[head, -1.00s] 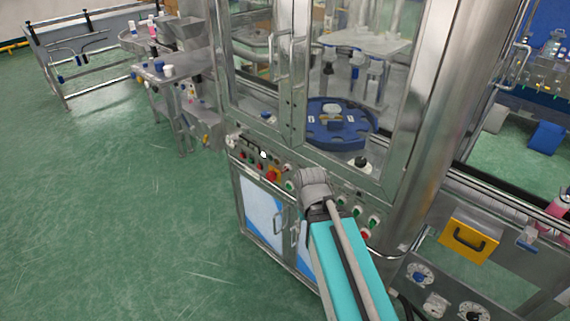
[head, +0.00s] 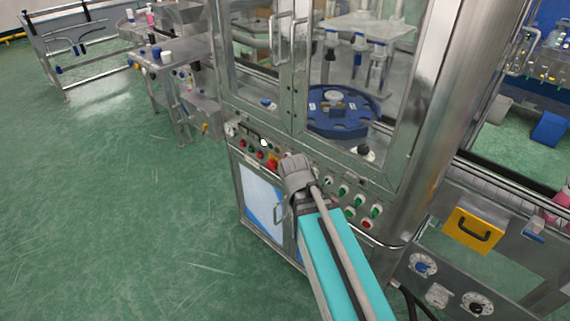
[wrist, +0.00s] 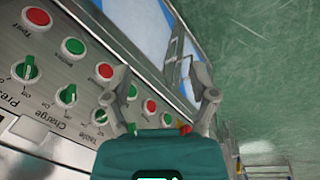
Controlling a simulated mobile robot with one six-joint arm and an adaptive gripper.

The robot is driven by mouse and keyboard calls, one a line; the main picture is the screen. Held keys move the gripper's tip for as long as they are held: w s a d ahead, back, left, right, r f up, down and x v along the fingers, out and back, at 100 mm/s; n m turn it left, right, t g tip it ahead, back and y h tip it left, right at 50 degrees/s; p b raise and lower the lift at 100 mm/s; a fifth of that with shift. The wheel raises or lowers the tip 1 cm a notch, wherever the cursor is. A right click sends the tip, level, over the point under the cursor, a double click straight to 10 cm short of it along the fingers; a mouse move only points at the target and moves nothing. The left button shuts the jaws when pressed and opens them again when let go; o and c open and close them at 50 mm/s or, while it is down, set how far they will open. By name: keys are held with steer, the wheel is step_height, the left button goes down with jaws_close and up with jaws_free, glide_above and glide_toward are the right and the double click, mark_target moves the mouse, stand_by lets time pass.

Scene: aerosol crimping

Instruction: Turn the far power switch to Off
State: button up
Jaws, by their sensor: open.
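A red switch on a yellow plate (head: 271,163) sits on the far part of the machine's front control panel, just left of my wrist in the head view. A small red-and-yellow part (wrist: 185,129) shows beside my right finger in the wrist view. I cannot read a label on it, nor tell surely which control is the far power switch. My gripper (wrist: 165,82) is open and empty, its fingers spread in front of the panel.
Green rotary knobs (wrist: 66,94) and red and green buttons line the panel. Glass doors with a steel handle (head: 282,38) stand above it. Cabinet doors with a handle (head: 279,208) are below. The green floor (head: 130,220) left of the machine is clear.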

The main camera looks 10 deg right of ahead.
steer(key=w+a+f+t+h+b, duration=0.1)
steer(key=w+f+t+h+b, duration=0.1)
steer(key=w+h+b, duration=0.25)
steer(key=w+f+t+h+b, duration=0.1)
steer(key=w+f+h+b, duration=0.2)
steer(key=w+b, duration=0.3)
steer(key=w+a+r+n+t+h+b, duration=0.1)
steer(key=w+a+r+t+h+b, duration=0.2)
steer(key=a, duration=0.8)
steer(key=w+t+h+b, duration=0.2)
steer(key=w+t+b, duration=0.2)
steer(key=w+b, duration=0.1)
steer(key=shift+w+a, duration=0.15)
steer(key=shift+a, duration=0.05)
steer(key=shift+d+r, duration=0.1)
steer(key=shift+d, duration=0.05)
steer(key=x, duration=1.3)
steer(key=shift+w+d+r, duration=0.1)
steer(key=shift+w, duration=0.15)
steer(key=shift+c, duration=0.2)
